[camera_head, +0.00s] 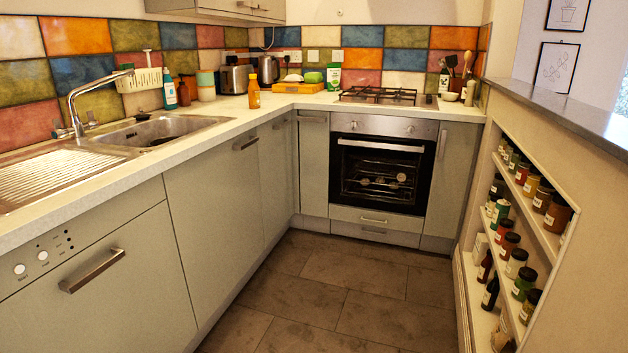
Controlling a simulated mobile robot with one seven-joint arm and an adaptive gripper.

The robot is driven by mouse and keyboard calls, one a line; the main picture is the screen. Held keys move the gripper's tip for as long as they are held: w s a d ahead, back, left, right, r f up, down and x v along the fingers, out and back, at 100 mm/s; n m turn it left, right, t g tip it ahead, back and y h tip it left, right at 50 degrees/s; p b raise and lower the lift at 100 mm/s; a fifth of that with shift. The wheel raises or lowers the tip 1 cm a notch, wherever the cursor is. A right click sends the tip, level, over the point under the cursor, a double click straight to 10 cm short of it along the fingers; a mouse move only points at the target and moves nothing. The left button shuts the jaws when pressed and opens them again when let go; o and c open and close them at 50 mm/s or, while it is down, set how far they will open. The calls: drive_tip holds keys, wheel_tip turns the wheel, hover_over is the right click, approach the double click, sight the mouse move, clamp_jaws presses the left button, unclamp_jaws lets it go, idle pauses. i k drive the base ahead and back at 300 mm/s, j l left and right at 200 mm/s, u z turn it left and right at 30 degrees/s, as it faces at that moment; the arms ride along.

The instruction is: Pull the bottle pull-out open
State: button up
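A narrow pale grey-green front (314,170) stands just left of the oven, with a short horizontal handle (312,119) near its top. It looks like the bottle pull-out, though no label confirms it. It sits flush with the oven's face and looks shut. Another narrow front (452,185) stands right of the oven, with an upright handle (442,145) at its left edge; it is also shut. My gripper is not in view.
The oven (382,175) is shut. The tiled floor (335,290) before it is clear. Left cabinets (220,210) under the worktop carry protruding handles. At right, a low wall holds recessed shelves (550,243) of jars and bottles, narrowing the aisle.

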sight(315, 126)
drive_tip(key=i, duration=1.45)
drive_tip(key=i+j+z, duration=0.1)
drive_tip(key=i+z, duration=0.15)
drive_tip(key=i, duration=0.25)
drive_tip(key=i+j+z, duration=0.15)
drive_tip(key=i+z, duration=0.15)
drive_tip(key=i, duration=0.2)
drive_tip(key=i+j+z, duration=0.25)
drive_tip(key=i, duration=0.25)
drive_tip(key=i+j+z, duration=0.25)
drive_tip(key=i+j, duration=0.15)
